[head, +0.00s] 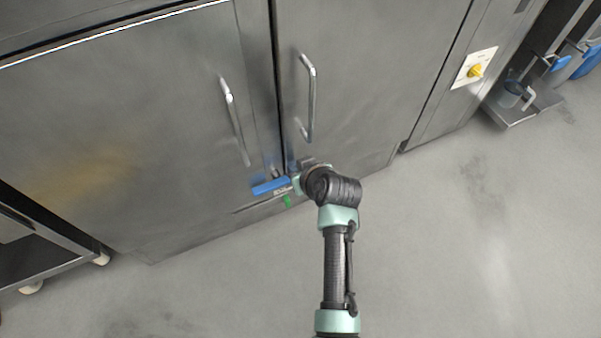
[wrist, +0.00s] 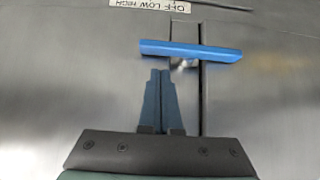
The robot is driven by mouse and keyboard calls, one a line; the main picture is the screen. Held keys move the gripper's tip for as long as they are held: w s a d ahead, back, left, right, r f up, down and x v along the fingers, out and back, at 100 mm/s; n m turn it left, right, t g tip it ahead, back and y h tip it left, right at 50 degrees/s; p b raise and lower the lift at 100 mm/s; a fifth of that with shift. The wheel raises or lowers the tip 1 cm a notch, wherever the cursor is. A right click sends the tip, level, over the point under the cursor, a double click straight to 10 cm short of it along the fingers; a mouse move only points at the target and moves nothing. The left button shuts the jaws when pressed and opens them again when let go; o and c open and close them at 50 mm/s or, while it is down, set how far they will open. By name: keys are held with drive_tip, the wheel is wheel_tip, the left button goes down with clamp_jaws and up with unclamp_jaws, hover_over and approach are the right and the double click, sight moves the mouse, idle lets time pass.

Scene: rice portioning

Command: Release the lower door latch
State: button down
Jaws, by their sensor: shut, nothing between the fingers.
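The lower door latch is a blue bar-shaped handle (head: 270,186) low on the steel double doors, near the seam between them. In the wrist view the blue handle (wrist: 190,51) lies nearly level across the dark door seam, tilted slightly down to the right, with a small metal pivot below its middle. My gripper (wrist: 160,72) is shut and empty; its fingertips appear just below the handle's left half, apart from it in the picture. Whether they touch it in depth I cannot tell. In the head view my wrist is beside the handle's right end and the fingertips are largely hidden.
Two vertical metal pulls, left (head: 234,121) and right (head: 308,98), stand out from the doors above the latch. A white label (wrist: 171,3) reads upside down in the wrist view. A yellow knob (head: 475,71) is at right. The grey floor (head: 450,240) is clear.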

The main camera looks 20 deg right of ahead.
drive_tip(key=shift+f+b, duration=0.45)
drive_tip(key=shift+f, duration=0.5)
